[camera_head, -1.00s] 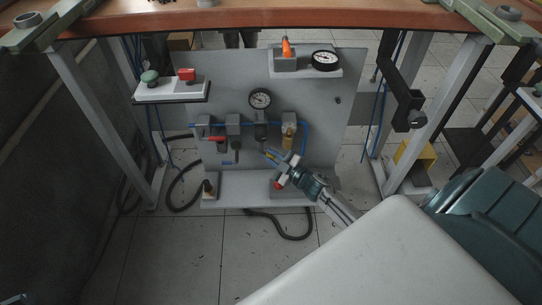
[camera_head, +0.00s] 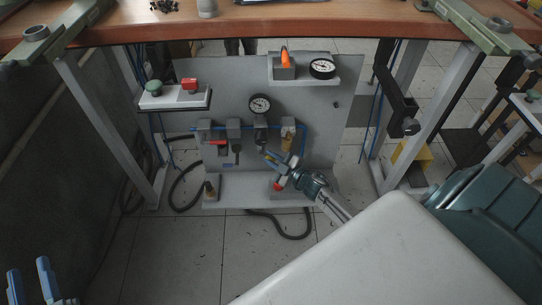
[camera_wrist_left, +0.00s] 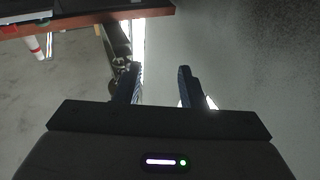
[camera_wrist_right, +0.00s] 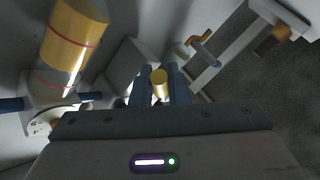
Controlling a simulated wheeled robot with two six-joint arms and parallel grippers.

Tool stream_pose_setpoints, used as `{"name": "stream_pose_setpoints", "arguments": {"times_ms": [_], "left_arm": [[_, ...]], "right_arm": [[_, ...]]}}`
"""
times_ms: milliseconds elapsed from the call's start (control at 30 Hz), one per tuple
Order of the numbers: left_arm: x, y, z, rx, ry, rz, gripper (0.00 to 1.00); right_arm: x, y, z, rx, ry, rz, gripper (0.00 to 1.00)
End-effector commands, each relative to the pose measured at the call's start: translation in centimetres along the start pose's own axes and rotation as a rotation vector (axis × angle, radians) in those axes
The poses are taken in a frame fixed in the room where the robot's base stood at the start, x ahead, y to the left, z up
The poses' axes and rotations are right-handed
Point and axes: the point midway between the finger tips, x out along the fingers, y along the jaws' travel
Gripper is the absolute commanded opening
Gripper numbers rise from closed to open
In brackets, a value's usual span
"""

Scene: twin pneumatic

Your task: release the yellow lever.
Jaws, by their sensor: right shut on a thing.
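The yellow lever (camera_wrist_right: 160,83) shows in the right wrist view as a short yellow cylinder between the fingertips of my right gripper (camera_wrist_right: 159,72). That gripper is shut on it. In the head view my right gripper (camera_head: 273,161) is at the lower middle of the grey panel (camera_head: 325,130), below the gauge (camera_head: 260,105); the lever is mostly hidden by the fingers there. My left gripper (camera_head: 30,272) is at the lower left corner of the head view, far from the panel. The left wrist view shows its fingers (camera_wrist_left: 158,72) apart with nothing between them.
A yellow-brown cylinder (camera_wrist_right: 75,35) is close to the right gripper's left side. The tabletop (camera_head: 330,20) overhangs the panel. Black hoses lie below.

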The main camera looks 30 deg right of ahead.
Motion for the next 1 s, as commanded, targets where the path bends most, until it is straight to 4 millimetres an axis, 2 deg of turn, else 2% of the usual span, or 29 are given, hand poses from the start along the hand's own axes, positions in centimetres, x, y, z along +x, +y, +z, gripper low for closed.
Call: {"name": "stream_pose_setpoints", "arguments": {"times_ms": [267, 600, 800, 1000], "left_arm": [[-2.8, 0.3, 5.7, -0.043, -0.362, -0.003, 0.36], [-9.1, 1.3, 11.4, -0.09, -0.793, 0.006, 0.36], [-12.1, 1.8, 13.0, -0.109, -0.954, 0.014, 0.36], [-12.7, 1.9, 13.3, -0.112, -0.988, 0.016, 0.36]], "right_arm": [[-0.1, 0.3, -0.2, -0.025, -0.02, -0.016, 0.0], [-0.2, 0.5, -0.3, -0.056, -0.044, -0.037, 0.0], [-0.2, 0.4, -0.2, -0.067, -0.054, -0.045, 0.0], [-0.2, 0.3, -0.1, -0.069, -0.056, -0.047, 0.0]]}}
